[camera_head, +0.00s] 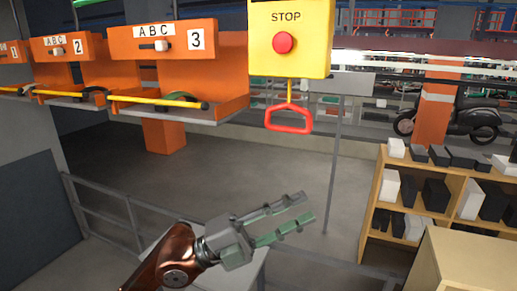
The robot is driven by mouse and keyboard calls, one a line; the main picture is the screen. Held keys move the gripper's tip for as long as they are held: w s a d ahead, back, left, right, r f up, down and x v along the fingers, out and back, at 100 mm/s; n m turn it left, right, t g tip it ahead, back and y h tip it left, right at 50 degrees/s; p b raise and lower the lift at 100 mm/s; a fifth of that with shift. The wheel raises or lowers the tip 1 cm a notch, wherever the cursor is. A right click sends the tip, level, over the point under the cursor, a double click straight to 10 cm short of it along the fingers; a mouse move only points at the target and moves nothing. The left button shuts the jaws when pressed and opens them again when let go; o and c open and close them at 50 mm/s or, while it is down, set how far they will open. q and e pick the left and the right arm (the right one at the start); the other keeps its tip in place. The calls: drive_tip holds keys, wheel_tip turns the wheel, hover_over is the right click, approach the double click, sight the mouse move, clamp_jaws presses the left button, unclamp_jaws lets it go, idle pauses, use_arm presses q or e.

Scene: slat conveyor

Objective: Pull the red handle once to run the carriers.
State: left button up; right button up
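The red handle (289,120) is a small open loop with a flat lower bar. It hangs on a short yellow cord below a yellow box (290,40) marked STOP, which has a red button (284,43). Orange carriers (177,40) numbered 1, 2 and 3 stand in a row at the upper left. My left gripper (309,207) is in the lower middle, below the handle and apart from it. Its two fingers point right, with a gap between them and nothing in it. My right gripper is not in view.
A grey railing (105,217) runs along the lower left. A thin grey post (333,165) stands right of the handle. A wooden shelf (368,205) with black and white boxes is at the right. A scooter (460,118) stands behind. The space between gripper and handle looks clear.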

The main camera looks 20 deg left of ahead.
use_arm(q)
drive_tip(key=w+a+r+n+t+y, duration=0.2)
drive_tip(key=w+a+r+t+y, duration=0.1)
drive_tip(key=w+y, duration=0.25)
drive_tip(key=n+t+y, duration=0.4)
drive_tip(key=n+y, duration=0.1)
drive_tip(key=y, duration=0.1)
approach(286, 131)
drive_tip(key=p+x, duration=0.1)
drive_tip(key=x, duration=0.1)
drive_tip(key=p+x, duration=0.4)
drive_tip(key=shift+w+r, duration=0.1)
drive_tip(key=shift+r, duration=0.25)
drive_tip(key=x, duration=0.1)
drive_tip(key=b+x, duration=0.1)
drive_tip(key=x, duration=0.1)
drive_tip(key=shift+w+d+f, duration=0.1)
drive_tip(key=shift+w+f, duration=0.1)
drive_tip(key=shift+f, duration=0.15)
drive_tip(key=shift+w+d+r, duration=0.1)
drive_tip(key=shift+w, duration=0.2)
drive_tip(key=shift+s, duration=0.1)
drive_tip(key=shift+c, duration=0.6)
clamp_jaws()
